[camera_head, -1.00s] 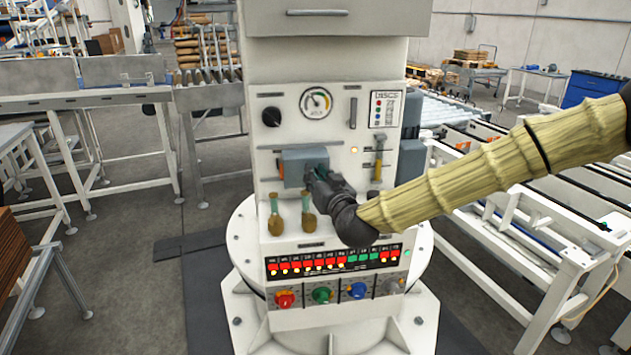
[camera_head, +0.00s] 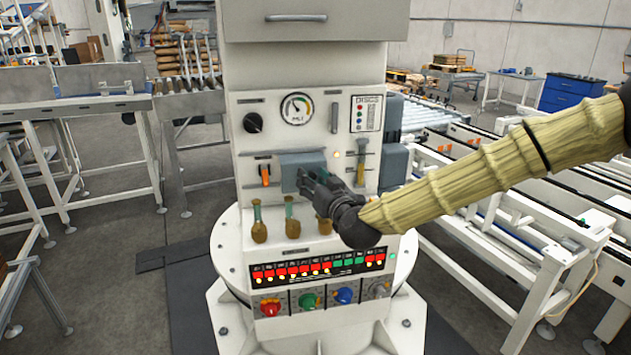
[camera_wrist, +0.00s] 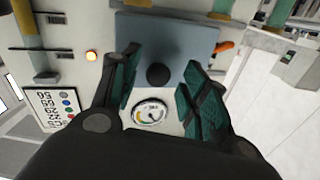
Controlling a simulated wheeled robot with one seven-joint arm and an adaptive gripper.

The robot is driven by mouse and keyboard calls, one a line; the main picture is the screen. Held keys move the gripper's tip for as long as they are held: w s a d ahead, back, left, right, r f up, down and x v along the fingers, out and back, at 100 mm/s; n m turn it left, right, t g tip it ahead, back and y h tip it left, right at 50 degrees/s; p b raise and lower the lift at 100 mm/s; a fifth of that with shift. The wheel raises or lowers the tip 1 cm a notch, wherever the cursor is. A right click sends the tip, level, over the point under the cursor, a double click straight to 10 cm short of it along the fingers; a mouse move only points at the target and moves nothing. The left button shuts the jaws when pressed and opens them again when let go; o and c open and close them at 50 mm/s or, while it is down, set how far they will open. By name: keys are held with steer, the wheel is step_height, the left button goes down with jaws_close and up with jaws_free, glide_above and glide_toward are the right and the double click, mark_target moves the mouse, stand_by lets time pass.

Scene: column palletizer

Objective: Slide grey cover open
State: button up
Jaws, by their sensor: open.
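The grey cover (camera_head: 297,161) is a blue-grey plate on the front of the white column panel (camera_head: 248,200). An orange lever (camera_head: 265,175) stands exposed just left of it. In the wrist view, which is turned over, the cover (camera_wrist: 190,38) fills the top middle with a round black knob (camera_wrist: 158,75) on it, and the orange lever (camera_wrist: 224,47) shows at its right edge. My gripper (camera_head: 308,181) is at the cover's lower right part. Its fingers are open, one on each side of the knob, with gaps visible in the wrist view.
A gauge (camera_head: 297,109) and a black dial (camera_head: 252,123) sit above the cover. A yellow-handled slider (camera_head: 362,158) is to its right. Several green-necked brass levers (camera_head: 259,222) hang below, above a row of lit indicators and coloured knobs (camera_head: 270,306).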

steer(key=shift+s, duration=0.1)
steer(key=v, duration=1.1)
steer(key=shift+s+d, duration=0.25)
steer(key=shift+s, duration=0.1)
steer(key=s+d+f+g+h, duration=0.1)
steer(key=s+f+g, duration=0.25)
steer(key=f, duration=0.75)
steer(key=s+f+m+g, duration=0.15)
steer(key=s+f, duration=0.35)
steer(key=f, duration=0.6)
steer(key=s+d+f+n+g+h, duration=0.1)
steer(key=s+f+g, duration=0.3)
steer(key=f, duration=0.7)
steer(key=s+d+f+g+h, duration=0.1)
steer(key=s+d+f, duration=0.3)
steer(key=s, duration=0.5)
steer(key=s+d+f+m+g+h, duration=0.1)
steer(key=s+d+f+g, duration=0.3)
steer(key=s+f, duration=0.5)
steer(key=s+d+f+m+g+h, duration=0.1)
steer(key=s+d+f, duration=0.3)
steer(key=s, duration=0.7)
step_height(320, 180, down, 3)
steer(key=shift+d+r+g+h, duration=0.2)
steer(key=shift+d+g+h, duration=0.15)
steer(key=shift+g+h, duration=0.45)
steer(key=shift+s+m, duration=0.1)
steer(key=shift+m, duration=0.15)
